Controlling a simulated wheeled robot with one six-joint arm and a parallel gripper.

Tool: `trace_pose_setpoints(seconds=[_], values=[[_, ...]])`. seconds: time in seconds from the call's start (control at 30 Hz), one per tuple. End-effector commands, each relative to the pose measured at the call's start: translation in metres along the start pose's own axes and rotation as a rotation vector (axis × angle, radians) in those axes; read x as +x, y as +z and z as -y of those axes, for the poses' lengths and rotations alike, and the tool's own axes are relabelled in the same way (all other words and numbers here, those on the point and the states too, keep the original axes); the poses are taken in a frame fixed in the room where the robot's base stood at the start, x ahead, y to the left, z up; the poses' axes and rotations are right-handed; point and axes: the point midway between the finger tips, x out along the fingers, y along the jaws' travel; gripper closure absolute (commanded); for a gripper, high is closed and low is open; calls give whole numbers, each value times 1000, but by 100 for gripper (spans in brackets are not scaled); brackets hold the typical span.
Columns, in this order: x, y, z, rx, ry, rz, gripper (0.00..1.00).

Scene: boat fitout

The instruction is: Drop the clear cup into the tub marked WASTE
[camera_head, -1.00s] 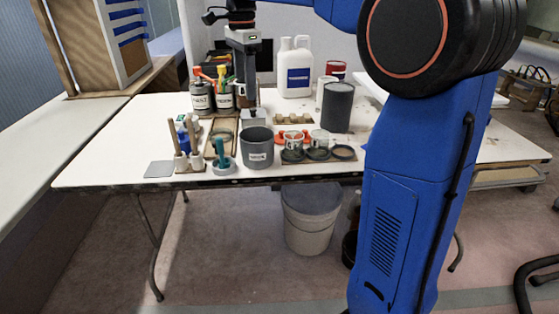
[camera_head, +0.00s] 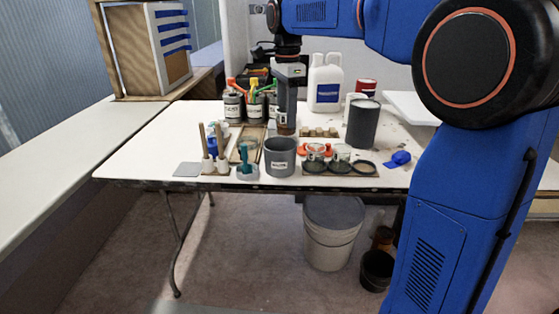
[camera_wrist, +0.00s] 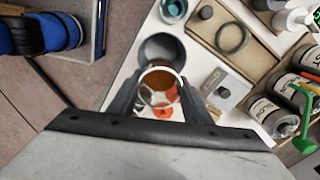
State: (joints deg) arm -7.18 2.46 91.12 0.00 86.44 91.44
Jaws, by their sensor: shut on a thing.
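My gripper (camera_wrist: 158,100) is shut on a clear cup (camera_wrist: 147,99), whose pale round rim shows between the fingers in the wrist view. Brown and orange tones show inside the rim; I cannot tell whether they are contents or things behind. In the head view my gripper (camera_head: 286,130) is low over the table, just above and seemingly behind the grey tub (camera_head: 280,160). The tub has a small white label on its front, too small to read surely. In the wrist view the tub (camera_wrist: 165,48) lies just beyond the cup, partly covered by it.
Brushes in a holder (camera_head: 216,160) and a teal-handled tool (camera_head: 245,160) stand left of the tub. Small jars on a dark rack (camera_head: 340,168) stand right of it. Behind are labelled cans (camera_head: 234,106), a dark cylinder (camera_head: 363,125) and a white jug (camera_head: 325,83).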

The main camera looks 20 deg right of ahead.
Motion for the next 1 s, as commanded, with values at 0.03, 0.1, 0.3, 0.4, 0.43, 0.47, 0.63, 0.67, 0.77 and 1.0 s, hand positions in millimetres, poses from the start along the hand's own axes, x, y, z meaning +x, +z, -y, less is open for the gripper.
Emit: trace_pose_setpoints(seconds=[0.03,0.1,0.3,0.4,0.43,0.47,0.63,0.67,0.77,1.0], values=[[2,0,0,0,0,0,79],[3,0,0,0,-1,0,79],[4,0,0,0,-1,0,79],[4,0,0,0,-1,0,51],[4,0,0,0,-1,0,44],[4,0,0,0,-1,0,36],[4,0,0,0,-1,0,34],[4,0,0,0,-1,0,34],[4,0,0,0,0,0,34],[-16,0,1,0,-3,0,34]])
